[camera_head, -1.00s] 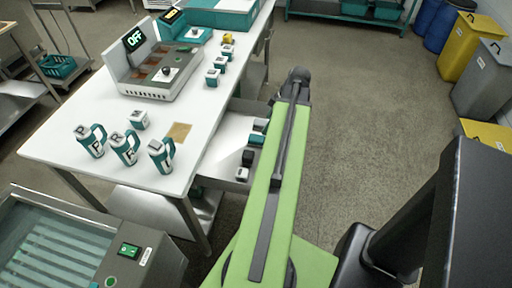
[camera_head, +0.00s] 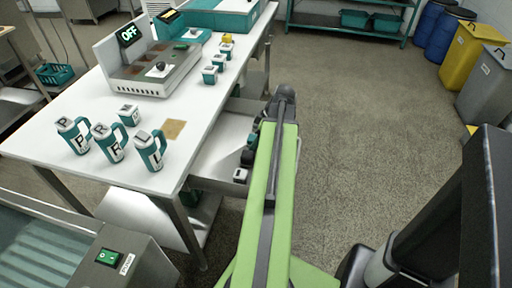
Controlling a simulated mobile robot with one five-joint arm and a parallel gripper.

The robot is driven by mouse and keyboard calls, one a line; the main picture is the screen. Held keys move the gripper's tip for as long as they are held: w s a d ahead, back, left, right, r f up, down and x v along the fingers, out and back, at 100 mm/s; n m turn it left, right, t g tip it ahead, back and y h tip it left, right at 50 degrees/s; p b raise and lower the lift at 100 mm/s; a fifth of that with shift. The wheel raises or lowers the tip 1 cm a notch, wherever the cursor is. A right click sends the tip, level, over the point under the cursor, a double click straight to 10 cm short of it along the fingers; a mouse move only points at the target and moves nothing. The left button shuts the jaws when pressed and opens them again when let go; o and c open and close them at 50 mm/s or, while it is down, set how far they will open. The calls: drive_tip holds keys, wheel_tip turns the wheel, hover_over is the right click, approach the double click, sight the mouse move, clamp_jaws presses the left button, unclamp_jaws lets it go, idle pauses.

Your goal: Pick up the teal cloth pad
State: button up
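I cannot make out the teal cloth pad for certain. An open drawer (camera_head: 219,144) under the white table holds several small dark, teal and white items (camera_head: 247,156) along its right side. My green arm covers part of that side, so some contents are hidden. My arm reaches forward over the drawer's right edge and ends in a dark joint. My gripper's fingers do not show.
The white table (camera_head: 40,136) carries three teal-and-white mugs (camera_head: 109,143), small teal-and-white blocks (camera_head: 210,75), a tan square (camera_head: 174,129) and a machine reading OFF (camera_head: 140,76). A machine with a green switch (camera_head: 109,257) stands front left. Open floor (camera_head: 350,130) lies to the right.

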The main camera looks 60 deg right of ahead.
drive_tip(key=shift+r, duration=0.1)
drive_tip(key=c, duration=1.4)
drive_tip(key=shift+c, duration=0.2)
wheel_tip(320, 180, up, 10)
drive_tip(key=p, duration=1)
